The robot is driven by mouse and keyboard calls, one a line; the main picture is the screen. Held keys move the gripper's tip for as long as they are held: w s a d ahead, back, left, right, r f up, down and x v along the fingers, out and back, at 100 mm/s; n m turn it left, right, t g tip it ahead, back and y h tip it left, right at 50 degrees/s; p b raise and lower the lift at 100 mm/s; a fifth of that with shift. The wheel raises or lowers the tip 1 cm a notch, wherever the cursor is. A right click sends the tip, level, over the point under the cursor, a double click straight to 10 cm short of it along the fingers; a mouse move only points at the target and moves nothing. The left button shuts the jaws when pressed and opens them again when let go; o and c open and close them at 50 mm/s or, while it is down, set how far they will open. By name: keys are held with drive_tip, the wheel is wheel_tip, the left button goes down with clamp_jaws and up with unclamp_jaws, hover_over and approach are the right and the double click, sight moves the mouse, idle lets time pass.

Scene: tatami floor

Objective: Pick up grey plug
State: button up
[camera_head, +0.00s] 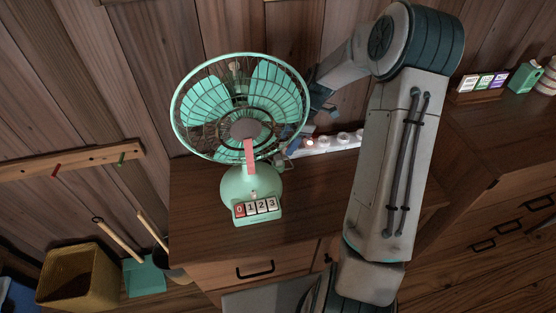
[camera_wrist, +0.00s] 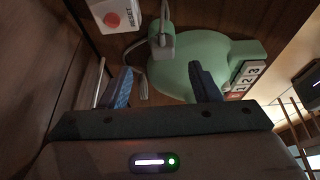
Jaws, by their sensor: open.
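A mint-green fan (camera_head: 250,186) stands on the wooden cabinet; its base (camera_wrist: 195,65) also shows in the wrist view. In the head view, the fan partly hides my gripper, and I cannot clearly make out the plug.
A white power strip (camera_head: 338,142) with a glowing light lies behind the fan, partly hidden by my arm. A white box with a red RESET button (camera_wrist: 112,18) is at the wrist view's upper left. The cabinet top (camera_head: 318,205) is clear in front.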

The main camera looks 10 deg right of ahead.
sight(279, 157)
drive_tip(key=shift+s+p+x, duration=0.2)
drive_tip(key=shift+p+x, duration=0.25)
drive_tip(key=shift+x, duration=3.05)
drive_tip(key=c, duration=1)
